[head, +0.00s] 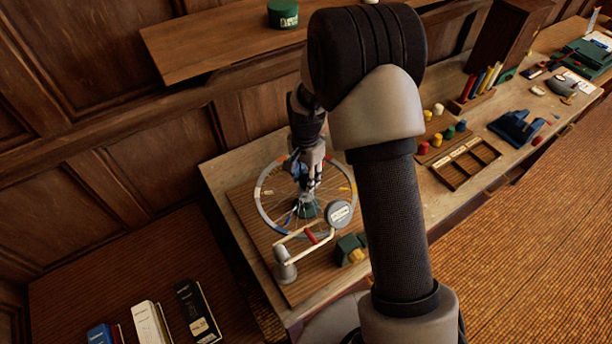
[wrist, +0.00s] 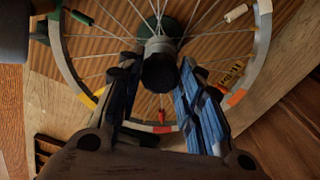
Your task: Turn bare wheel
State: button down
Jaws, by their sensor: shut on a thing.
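The bare wheel (head: 260,196) lies about flat above a wooden board, with thin spokes and a grey rim bearing coloured marks. Its rim also shows in the wrist view (wrist: 263,45). A dark round cap (wrist: 160,72) sits at its hub, over a green base (head: 308,209). My gripper (head: 309,184) comes down from above at the hub. In the wrist view my gripper (wrist: 160,80) has one finger on each side of the dark cap and is shut on the hub. The exact contact is partly hidden by the fingers.
A round dial (head: 340,214) on a pale bracket stands close to the rim's near side. A green and yellow block (head: 350,249) lies beside it. Several coloured knobs and a divided wooden tray (head: 466,163) are farther right. A shelf (head: 215,42) overhangs the back.

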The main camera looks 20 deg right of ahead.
dwell(0.4)
jog(key=c, duration=1.1)
grip_release()
notch_tip(320, 180, up, 12)
jog(key=shift+r, duration=0.1)
